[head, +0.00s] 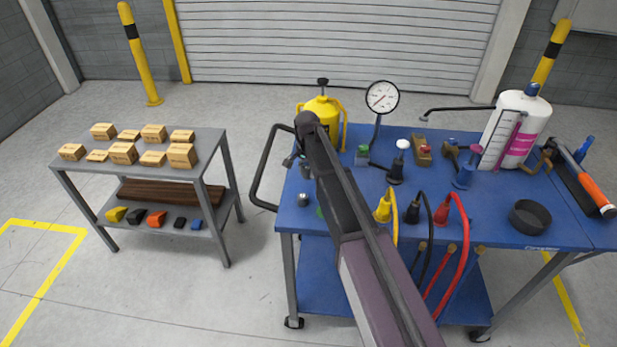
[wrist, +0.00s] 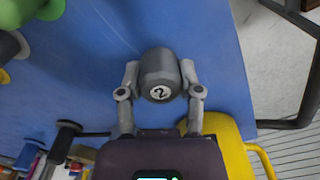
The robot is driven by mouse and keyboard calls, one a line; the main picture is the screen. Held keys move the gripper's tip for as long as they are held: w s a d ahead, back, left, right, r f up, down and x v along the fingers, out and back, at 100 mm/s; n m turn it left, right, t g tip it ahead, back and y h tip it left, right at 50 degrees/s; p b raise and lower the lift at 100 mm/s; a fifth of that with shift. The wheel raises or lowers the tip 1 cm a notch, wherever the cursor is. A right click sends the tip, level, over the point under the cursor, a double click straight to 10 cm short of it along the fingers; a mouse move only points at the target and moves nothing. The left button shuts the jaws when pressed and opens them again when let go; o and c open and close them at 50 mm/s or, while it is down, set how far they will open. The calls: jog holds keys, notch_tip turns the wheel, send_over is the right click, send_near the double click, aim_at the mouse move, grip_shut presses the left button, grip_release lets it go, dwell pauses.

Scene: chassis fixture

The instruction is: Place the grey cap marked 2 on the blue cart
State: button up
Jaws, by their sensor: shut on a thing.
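The grey cap marked 2 (wrist: 159,66) is between the two fingers of my gripper (wrist: 160,78) in the wrist view. The fingers are shut on its sides, and its number faces the camera. The blue cart (wrist: 215,60) fills the background behind the cap. I cannot tell whether the cap touches the cart top. In the head view my arm reaches over the left part of the blue cart (head: 455,232), with my gripper (head: 292,160) near the cart's left edge. The arm hides much of the gripper, and the cap is not clear there.
A yellow canister (head: 322,112) stands close behind my gripper. Hose fittings, a gauge (head: 382,97), a white bottle (head: 520,125) and a black dish (head: 530,217) crowd the cart's middle and right. A grey table (head: 205,140) with boxes stands left, across open floor.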

aim_at(306, 183)
jog(key=shift+w+a, duration=0.2)
jog(key=shift+w, duration=0.35)
notch_tip(306, 183, down, 4)
jog(key=b, duration=0.3)
jog(key=shift+r+b, duration=0.15)
jog(key=shift+b, duration=0.2)
jog(key=shift+f, duration=0.25)
jog(key=o, duration=0.9)
jog(key=shift+r, duration=0.1)
jog(key=shift+r, duration=0.1)
notch_tip(306, 183, up, 12)
jog(key=p, duration=1.2)
jog(key=shift+r, duration=0.1)
